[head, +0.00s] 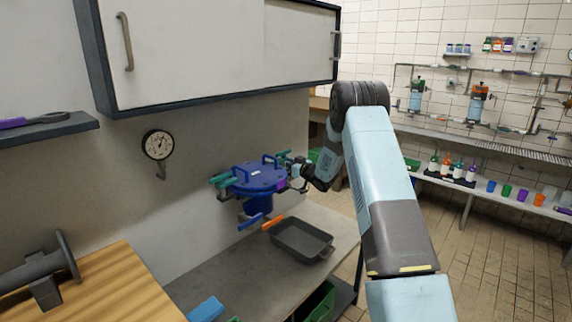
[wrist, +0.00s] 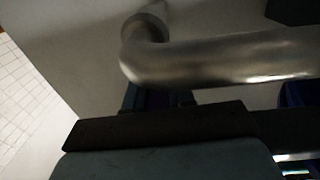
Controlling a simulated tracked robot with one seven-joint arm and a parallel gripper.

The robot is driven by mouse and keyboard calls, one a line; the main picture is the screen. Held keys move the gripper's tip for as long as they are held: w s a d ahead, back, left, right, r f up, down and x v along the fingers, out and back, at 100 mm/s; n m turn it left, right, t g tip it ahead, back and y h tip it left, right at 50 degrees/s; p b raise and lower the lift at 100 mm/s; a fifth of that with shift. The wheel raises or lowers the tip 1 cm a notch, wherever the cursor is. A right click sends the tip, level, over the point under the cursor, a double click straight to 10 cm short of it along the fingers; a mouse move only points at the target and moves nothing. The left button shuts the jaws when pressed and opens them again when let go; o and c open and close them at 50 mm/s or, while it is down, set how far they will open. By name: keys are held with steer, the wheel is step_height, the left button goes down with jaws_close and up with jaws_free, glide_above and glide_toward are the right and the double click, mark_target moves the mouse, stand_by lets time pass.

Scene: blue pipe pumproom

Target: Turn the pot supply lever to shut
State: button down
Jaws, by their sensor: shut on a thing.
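A blue pot (head: 257,178) with a round bolted lid and blue handles is mounted by the wall. Teal, purple and blue fittings stick out around it; I cannot tell by label which is the pot supply lever. My gripper (head: 292,168) is at the pot's right side, shut on a lever there. The jaws and the held part are small and mostly hidden in the head view. In the wrist view, a dark gripper part (wrist: 160,128) fills the lower area, and a bent grey metal pipe (wrist: 220,60) crosses close in front of it.
A dark tray (head: 301,240) sits on the grey bench below the pot, with an orange handle beside it. A white cabinet (head: 190,50) hangs above. A dial gauge (head: 158,145) is on the wall at left. Open floor lies right of my arm.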

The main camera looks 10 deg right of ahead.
steer(key=shift+d+m+t+h, duration=0.1)
steer(key=shift+m+t+h, duration=0.25)
steer(key=shift+h, duration=0.25)
steer(key=c, duration=1)
jaws_free()
steer(key=shift+o, duration=0.2)
steer(key=v, duration=1.3)
steer(key=shift+s+d, duration=0.2)
steer(key=shift+s, duration=0.15)
steer(key=shift+c, duration=0.4)
